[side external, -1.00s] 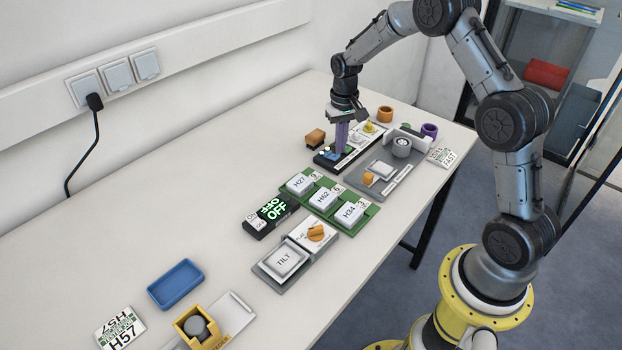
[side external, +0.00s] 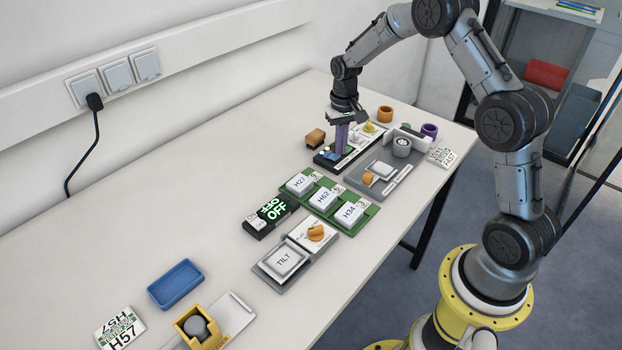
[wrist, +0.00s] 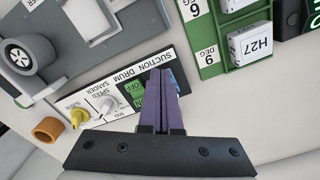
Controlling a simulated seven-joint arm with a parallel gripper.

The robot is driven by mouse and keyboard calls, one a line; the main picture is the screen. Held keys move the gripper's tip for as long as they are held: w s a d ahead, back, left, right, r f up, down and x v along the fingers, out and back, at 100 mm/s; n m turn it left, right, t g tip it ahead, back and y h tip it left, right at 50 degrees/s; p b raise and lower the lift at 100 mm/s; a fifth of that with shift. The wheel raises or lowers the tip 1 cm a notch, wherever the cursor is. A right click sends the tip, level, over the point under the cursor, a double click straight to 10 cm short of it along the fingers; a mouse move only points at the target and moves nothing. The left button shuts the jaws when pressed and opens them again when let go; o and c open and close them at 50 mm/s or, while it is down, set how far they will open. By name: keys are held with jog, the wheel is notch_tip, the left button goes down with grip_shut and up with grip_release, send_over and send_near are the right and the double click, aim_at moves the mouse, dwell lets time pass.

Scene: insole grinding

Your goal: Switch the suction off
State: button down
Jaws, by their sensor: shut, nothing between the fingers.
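The black control panel (side external: 328,163), labelled SUCTION, DRUM and SPEED SANDER, lies at the far part of the table. A blue part (wrist: 173,78) shows at the other side of the fingers. My gripper (wrist: 160,72) has purple fingers, shut together with nothing between them. It points down at the panel by the green switch in the side view (side external: 342,150). I cannot tell whether the tips touch the switch.
A yellow knob (wrist: 79,117) and a grey-white knob (wrist: 108,105) stand on the same panel. An orange ring (wrist: 47,129) is beyond its end. A grey fixture (side external: 384,172) and a green tray (side external: 340,218) lie nearby.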

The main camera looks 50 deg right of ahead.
jog(key=shift+f, duration=0.8)
dwell(0.4)
jog(key=shift+r, duration=0.1)
notch_tip(320, 180, up, 7)
dwell(0.8)
